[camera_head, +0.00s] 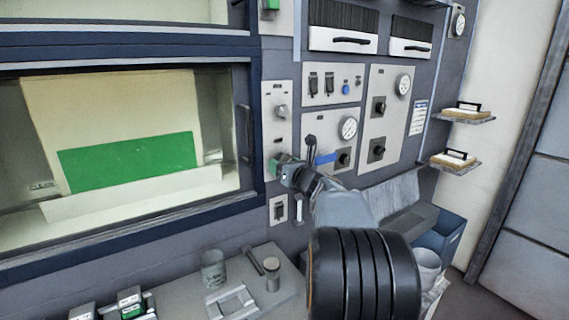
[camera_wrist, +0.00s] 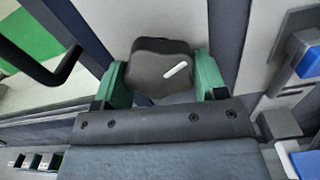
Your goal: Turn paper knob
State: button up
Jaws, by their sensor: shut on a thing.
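A dark, lobed knob (camera_wrist: 146,72) with a white pointer line sits between the green fingers of my gripper (camera_wrist: 162,76) in the wrist view. The gripper is shut on the knob's sides. The pointer line slants up to the right in that view. In the head view my gripper (camera_head: 280,166) reaches the lower part of a narrow pale panel (camera_head: 275,98) right of the tunnel window. The gripper hides the knob there. Another, grey knob (camera_head: 281,111) shows higher on the same panel.
A window handle (camera_head: 245,132) stands out just left of the panel, also near the gripper in the wrist view (camera_wrist: 55,72). Panels with gauges (camera_head: 348,128) and dark knobs (camera_head: 378,149) lie to the right. A bench (camera_head: 252,303) with a jar (camera_head: 213,269) is below.

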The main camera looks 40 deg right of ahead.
jog(key=shift+m, duration=0.6)
jog(key=shift+p, duration=0.3)
jog(key=o, duration=0.9)
jog(key=shift+o, duration=0.2)
jog(key=s+b, duration=0.1)
jog(key=s, duration=1.3)
jog(key=shift+a+b, duration=0.3)
jog(key=shift+a, duration=0.15)
jog(key=shift+w, duration=0.1)
